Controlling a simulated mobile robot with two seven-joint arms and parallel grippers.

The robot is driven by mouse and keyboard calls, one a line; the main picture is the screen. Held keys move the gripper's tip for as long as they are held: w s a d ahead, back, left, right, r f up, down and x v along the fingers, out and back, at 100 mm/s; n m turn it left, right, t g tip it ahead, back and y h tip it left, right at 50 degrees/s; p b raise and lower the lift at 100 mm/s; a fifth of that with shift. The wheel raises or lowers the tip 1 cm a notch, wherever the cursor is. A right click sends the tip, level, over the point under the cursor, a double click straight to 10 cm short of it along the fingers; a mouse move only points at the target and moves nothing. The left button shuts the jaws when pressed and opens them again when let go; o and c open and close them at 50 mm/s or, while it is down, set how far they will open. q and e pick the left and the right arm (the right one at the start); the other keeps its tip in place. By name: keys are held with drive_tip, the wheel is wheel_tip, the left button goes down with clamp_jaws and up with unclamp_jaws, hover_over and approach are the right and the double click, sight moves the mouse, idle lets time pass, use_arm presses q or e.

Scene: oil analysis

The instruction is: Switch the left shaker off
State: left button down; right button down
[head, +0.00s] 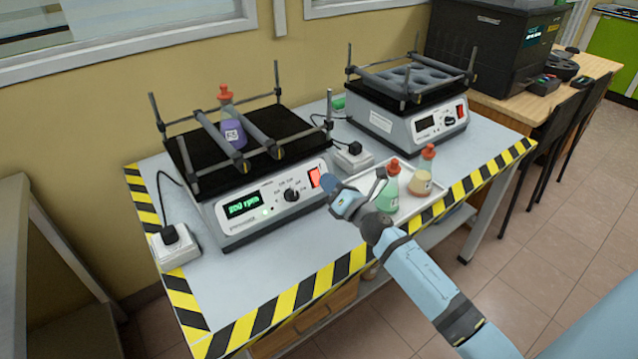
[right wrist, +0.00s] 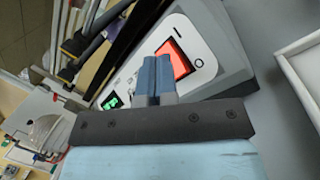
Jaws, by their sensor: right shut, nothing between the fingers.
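The left shaker (head: 272,209) stands on the table with its green display (head: 243,204) lit and reading what looks like 200 rpm. Its red power switch (head: 315,177) glows at the right end of the front panel. The switch also glows in the right wrist view (right wrist: 175,60). A purple flask (head: 231,122) is held between the bars on its black platform. My right gripper (head: 328,184) is shut and empty, its fingertips close to the switch. In the right wrist view the fingertips overlap the panel beside the switch; contact cannot be told. My left gripper is not in view.
A second shaker (head: 440,124) with a dark display stands at the back right. White power sockets (head: 178,250) flank the left shaker.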

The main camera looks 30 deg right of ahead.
drive_tip(key=shift+w+f, duration=0.2)
drive_tip(key=shift+w, duration=0.1)
drive_tip(key=shift+w+f+b, duration=0.2)
drive_tip(key=shift+b, duration=0.1)
idle(0.6)
drive_tip(key=shift+s+r, duration=0.1)
drive_tip(key=shift+s+r+p, duration=0.35)
drive_tip(key=shift+s+p, duration=0.05)
drive_tip(key=shift+s, duration=0.1)
drive_tip(key=s+r+p, duration=0.1)
drive_tip(key=s, duration=0.1)
drive_tip(key=s+r+p, duration=0.1)
drive_tip(key=s+r, duration=0.1)
drive_tip(key=shift+d+p, duration=0.2)
drive_tip(key=shift+p, duration=0.1)
drive_tip(key=shift+s+f, duration=0.15)
idle(0.6)
